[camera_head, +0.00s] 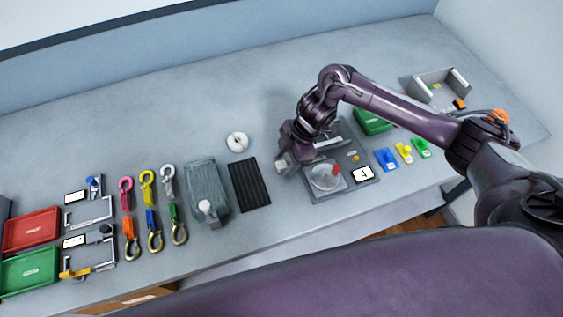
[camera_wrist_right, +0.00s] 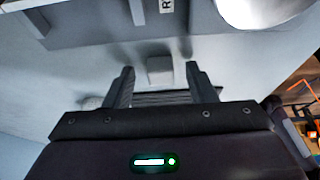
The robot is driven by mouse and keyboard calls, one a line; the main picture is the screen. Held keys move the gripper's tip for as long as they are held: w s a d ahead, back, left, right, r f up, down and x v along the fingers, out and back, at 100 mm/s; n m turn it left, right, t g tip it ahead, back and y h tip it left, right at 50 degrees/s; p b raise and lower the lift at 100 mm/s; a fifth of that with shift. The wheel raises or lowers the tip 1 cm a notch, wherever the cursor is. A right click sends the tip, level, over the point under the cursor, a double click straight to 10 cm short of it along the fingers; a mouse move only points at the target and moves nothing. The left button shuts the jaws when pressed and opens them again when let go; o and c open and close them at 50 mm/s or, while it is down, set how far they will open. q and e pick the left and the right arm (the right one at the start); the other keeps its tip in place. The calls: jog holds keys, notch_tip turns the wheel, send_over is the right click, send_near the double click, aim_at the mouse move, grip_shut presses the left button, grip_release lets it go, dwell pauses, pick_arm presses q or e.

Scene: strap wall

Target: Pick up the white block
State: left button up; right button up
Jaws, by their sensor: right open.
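The white block (camera_wrist_right: 160,70) shows in the right wrist view as a small pale block beyond the fingertips, centred between them. My right gripper (camera_wrist_right: 163,82) is open, with one finger on each side of the gap and nothing held. In the head view my right gripper (camera_head: 285,163) points down over the table, at the left edge of the grey station. There the pale patch at the fingertips is too small to tell block from finger. My left gripper is not in view.
A black ribbed mat (camera_head: 250,185) and a white disc (camera_head: 237,142) lie to the left. Coloured hooks, a red tray (camera_head: 32,230) and a green tray (camera_head: 30,271) are farther left.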

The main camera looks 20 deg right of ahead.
jog(key=c, duration=1.1)
jog(key=shift+o, duration=0.2)
